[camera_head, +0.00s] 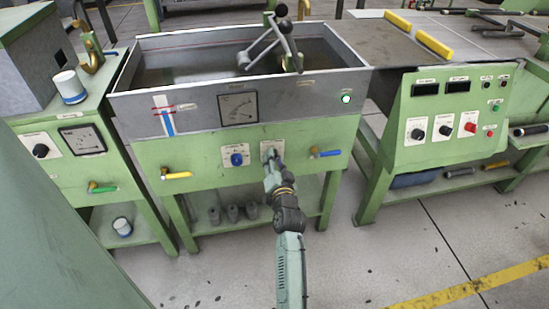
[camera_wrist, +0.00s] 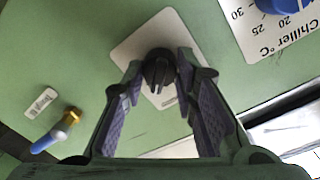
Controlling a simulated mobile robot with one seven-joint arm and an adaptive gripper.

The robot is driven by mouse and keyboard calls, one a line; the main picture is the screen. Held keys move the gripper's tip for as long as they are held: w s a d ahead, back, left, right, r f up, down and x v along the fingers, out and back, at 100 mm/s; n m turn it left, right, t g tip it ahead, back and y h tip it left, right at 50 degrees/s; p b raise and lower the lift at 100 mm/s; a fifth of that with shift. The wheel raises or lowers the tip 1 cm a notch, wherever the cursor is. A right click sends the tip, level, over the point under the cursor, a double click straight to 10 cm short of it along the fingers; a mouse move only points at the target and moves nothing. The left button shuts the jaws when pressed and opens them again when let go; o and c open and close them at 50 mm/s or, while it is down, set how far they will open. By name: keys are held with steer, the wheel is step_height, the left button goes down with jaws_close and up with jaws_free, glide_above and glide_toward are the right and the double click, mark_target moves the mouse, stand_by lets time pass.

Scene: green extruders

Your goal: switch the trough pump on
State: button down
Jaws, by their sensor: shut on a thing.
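The trough (camera_head: 141,125) is a grey-walled tank on a green cabinet. A black rotary knob (camera_wrist: 159,65) sits on a pale plate (camera_wrist: 132,52) on the cabinet's front panel. My gripper (camera_wrist: 160,75) has its two fingers on either side of this knob, shut on it. In the head view my gripper (camera_head: 270,157) reaches the panel and hides the knob; the plate (camera_head: 272,145) shows around it. The plate's label cannot be read. A green lamp (camera_head: 346,99) on the trough's front wall looks lit.
A blue chiller knob (camera_head: 237,159) is left of my gripper. A blue-handled valve (camera_head: 325,153) is to the right and a yellow-handled valve (camera_head: 176,175) to the left. A gauge (camera_head: 238,108) is above. Clear floor lies in front.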

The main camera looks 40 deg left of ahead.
steer(key=shift+m+p, duration=0.35)
steer(key=shift+m, duration=0.75)
steer(key=c, duration=1.3)
jaws_free()
steer(key=v, duration=1.2)
